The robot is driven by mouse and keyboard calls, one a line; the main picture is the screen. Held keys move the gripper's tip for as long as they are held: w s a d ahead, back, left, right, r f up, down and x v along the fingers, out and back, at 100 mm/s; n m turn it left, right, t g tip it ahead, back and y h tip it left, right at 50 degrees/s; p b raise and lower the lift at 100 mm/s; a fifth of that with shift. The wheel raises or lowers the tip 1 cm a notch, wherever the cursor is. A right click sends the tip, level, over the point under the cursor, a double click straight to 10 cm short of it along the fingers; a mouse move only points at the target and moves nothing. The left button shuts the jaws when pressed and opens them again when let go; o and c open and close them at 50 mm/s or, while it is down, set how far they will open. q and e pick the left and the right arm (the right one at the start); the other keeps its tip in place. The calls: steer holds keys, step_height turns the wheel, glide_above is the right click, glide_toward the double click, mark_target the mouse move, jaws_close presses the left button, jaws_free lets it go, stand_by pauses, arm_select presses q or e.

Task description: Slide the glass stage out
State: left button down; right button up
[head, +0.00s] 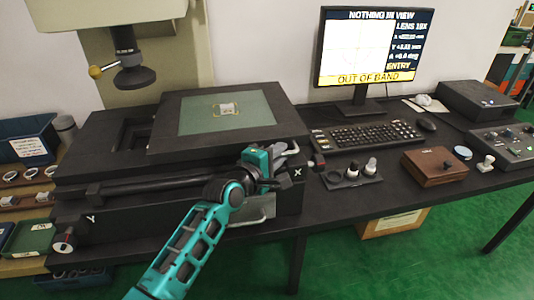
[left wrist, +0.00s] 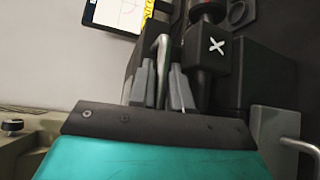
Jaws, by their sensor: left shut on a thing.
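The glass stage (head: 256,110) is a greenish pane in a black frame on top of the black measuring machine. A small pale piece (head: 227,108) lies near its middle, inside yellowish corner marks. My left gripper (head: 282,155) is at the machine's front right corner, beside the X label. In the left wrist view, its grey fingers (left wrist: 162,92) are shut around a thin, bent metal handle (left wrist: 162,45). The handle's far end is hidden by the fingers and gripper body. My right gripper is in neither view.
The lens head (head: 133,76) hangs behind and left of the stage. The X knob (head: 318,160) is close right of my gripper, and the Y knob (head: 64,241) is at front left. The monitor (head: 372,48) reads "NOTHING IN VIEW" and "OUT OF BAND". Small stands (head: 352,175) and a brown box (head: 434,166) are right.

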arm_select(q)
steer(key=shift+w+d, duration=0.15)
steer(key=shift+d, duration=0.6)
steer(key=c, duration=1.2)
jaws_free()
steer(key=shift+d, duration=0.1)
steer(key=shift+a, duration=0.2)
